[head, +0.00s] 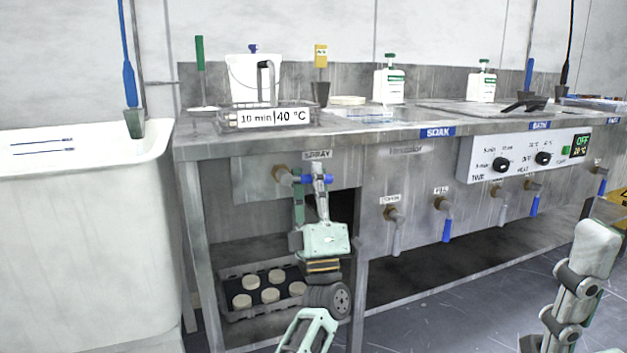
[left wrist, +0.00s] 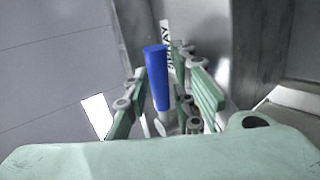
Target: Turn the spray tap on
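The spray tap (head: 283,174) has a brass body on the bench front, under the SPRAY label. Its blue handle (head: 328,180) points sideways to the right. My left gripper (head: 309,188) is at this handle, and one finger hides part of it. In the left wrist view the blue handle (left wrist: 156,78) stands between the two spread fingers, with a gap on each side. The left gripper is open around it; I see no clear contact.
Several other taps stand to the right, including a brass one (head: 393,214) and a blue-handled one (head: 443,206). A control box (head: 480,165) juts from the front. A white tub (head: 75,235) is at left. A tray (head: 236,312) of pale discs sits on the lower shelf.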

